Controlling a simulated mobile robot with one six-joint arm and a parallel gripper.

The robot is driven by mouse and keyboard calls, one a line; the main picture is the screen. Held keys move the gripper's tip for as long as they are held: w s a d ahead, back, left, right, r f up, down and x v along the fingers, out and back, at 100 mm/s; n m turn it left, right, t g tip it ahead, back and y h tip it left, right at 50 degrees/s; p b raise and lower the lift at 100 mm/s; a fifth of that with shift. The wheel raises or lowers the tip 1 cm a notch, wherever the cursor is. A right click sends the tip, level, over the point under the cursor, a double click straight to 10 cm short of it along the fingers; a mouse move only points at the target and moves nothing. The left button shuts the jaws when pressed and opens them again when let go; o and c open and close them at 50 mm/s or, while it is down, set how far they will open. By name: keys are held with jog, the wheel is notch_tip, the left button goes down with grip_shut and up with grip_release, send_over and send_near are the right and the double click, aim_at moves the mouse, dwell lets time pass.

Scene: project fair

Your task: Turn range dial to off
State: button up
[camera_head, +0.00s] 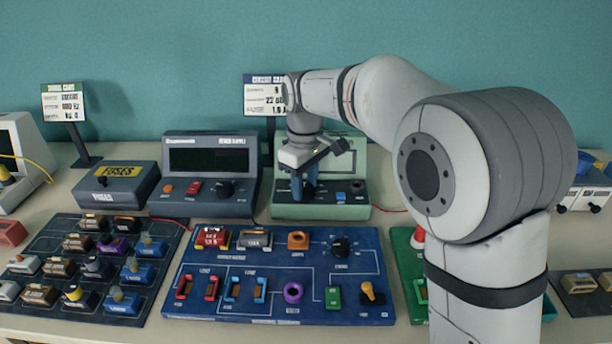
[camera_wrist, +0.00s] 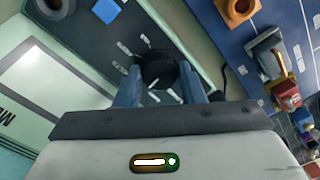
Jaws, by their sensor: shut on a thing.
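The range dial (camera_wrist: 158,68) is a round black knob on the dark lower panel of a pale green meter (camera_head: 352,208). Short white marks ring it in the wrist view. My gripper (camera_head: 303,192) reaches down to this panel from above, and its blue fingers sit on both sides of the dial, shut on it. In the wrist view my gripper (camera_wrist: 160,88) shows the dial between its fingertips. In the head view the fingers hide the dial. I cannot tell which mark its pointer faces.
A blue button (camera_wrist: 107,10) and a black knob (camera_head: 357,188) sit on the same panel. A dark power supply (camera_head: 210,145) stands left of the meter. A blue circuit board (camera_head: 215,305) with several parts lies in front. A sign (camera_head: 262,97) stands behind.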

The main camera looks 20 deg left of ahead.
aim_at(305, 187)
jog(key=shift+r+m+p, duration=0.1)
jog(key=shift+m+p, duration=0.2)
jog(key=shift+m, duration=0.4)
jog(key=o, duration=1)
notch_tip(305, 187, up, 8)
jog(key=shift+f+p, duration=0.15)
jog(key=shift+p, duration=0.5)
